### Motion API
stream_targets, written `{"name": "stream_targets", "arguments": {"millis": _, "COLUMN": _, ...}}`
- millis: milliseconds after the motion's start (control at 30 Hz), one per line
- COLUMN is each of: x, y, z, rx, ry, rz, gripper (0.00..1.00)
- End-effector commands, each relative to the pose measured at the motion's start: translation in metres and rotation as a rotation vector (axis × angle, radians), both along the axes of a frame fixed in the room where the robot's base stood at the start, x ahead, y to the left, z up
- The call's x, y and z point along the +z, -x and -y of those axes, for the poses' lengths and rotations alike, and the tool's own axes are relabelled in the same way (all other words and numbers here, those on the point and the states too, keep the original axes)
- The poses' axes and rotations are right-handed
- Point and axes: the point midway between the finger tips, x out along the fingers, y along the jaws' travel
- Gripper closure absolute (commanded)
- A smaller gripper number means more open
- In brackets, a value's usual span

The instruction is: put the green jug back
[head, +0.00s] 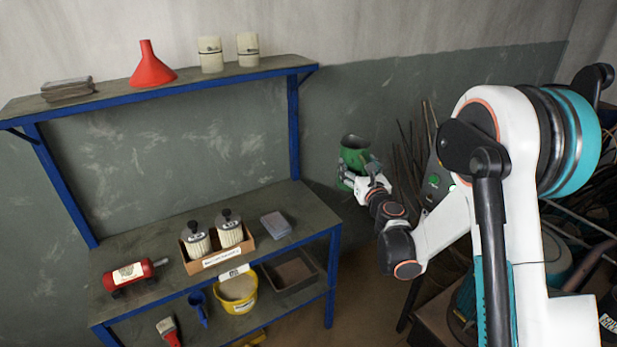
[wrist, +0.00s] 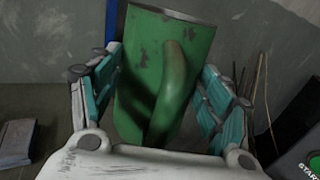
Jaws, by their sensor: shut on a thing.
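The green jug (head: 354,152) is held up in the air by my gripper (head: 362,178), to the right of the blue-framed shelf unit. In the wrist view the jug (wrist: 165,70) is worn green with dark scuffs and a handle facing the camera. The two teal-padded fingers of my gripper (wrist: 160,95) stand on either side of it. The jug looks roughly upright, slightly tilted. Its base is hidden behind my gripper's palm.
The blue-framed bench (head: 312,216) carries a red cylinder (head: 128,274), a cardboard box (head: 218,257) of filters and a grey block (head: 276,225). A red funnel (head: 151,68) and two white filters stand on the upper shelf. A yellow bucket (head: 238,289) sits below. Rods lean at the right.

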Motion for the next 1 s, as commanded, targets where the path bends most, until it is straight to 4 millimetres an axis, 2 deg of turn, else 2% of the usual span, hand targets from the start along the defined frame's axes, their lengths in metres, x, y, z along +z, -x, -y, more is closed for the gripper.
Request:
{"name": "stream_targets", "arguments": {"millis": 33, "x": -0.009, "y": -0.013, "z": -0.017, "rx": 0.036, "ry": 0.0, "rz": 0.0, "gripper": 0.72}}
{"name": "stream_targets", "arguments": {"millis": 200, "x": -0.037, "y": -0.046, "z": -0.069, "rx": 0.157, "ry": 0.0, "rz": 0.001, "gripper": 0.72}}
{"name": "stream_targets", "arguments": {"millis": 400, "x": -0.067, "y": -0.07, "z": -0.121, "rx": 0.276, "ry": 0.0, "rz": 0.002, "gripper": 0.72}}
{"name": "stream_targets", "arguments": {"millis": 500, "x": -0.077, "y": -0.075, "z": -0.137, "rx": 0.315, "ry": 0.0, "rz": 0.002, "gripper": 0.72}}
{"name": "stream_targets", "arguments": {"millis": 700, "x": -0.087, "y": -0.08, "z": -0.153, "rx": 0.351, "ry": 0.0, "rz": 0.002, "gripper": 0.72}}
{"name": "stream_targets", "arguments": {"millis": 1000, "x": -0.1, "y": -0.08, "z": -0.153, "rx": 0.352, "ry": 0.0, "rz": 0.002, "gripper": 0.72}}
